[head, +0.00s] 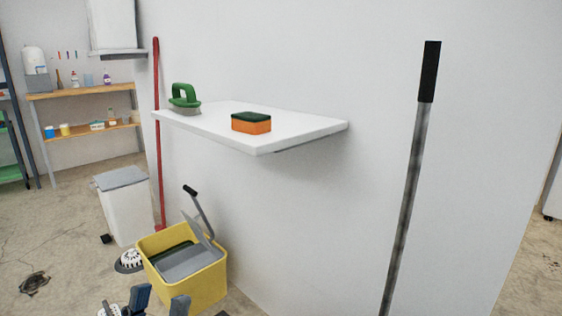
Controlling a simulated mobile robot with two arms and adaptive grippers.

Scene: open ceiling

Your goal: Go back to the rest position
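My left gripper (161,296) shows at the bottom edge, left of the middle. Its two blue-grey fingertips stand apart with nothing visible between them, in front of the yellow bucket. The rest of that arm is mostly cut off by the frame. My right gripper is not in view. An orange sponge with a dark green top (251,123) lies on the white wall shelf (300,128). A green-handled brush (184,98) stands at the shelf's left end. Both are well away from my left gripper.
A grey pole with a black grip (407,200) leans at right. A stocked wooden shelf (85,90) is at far left.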

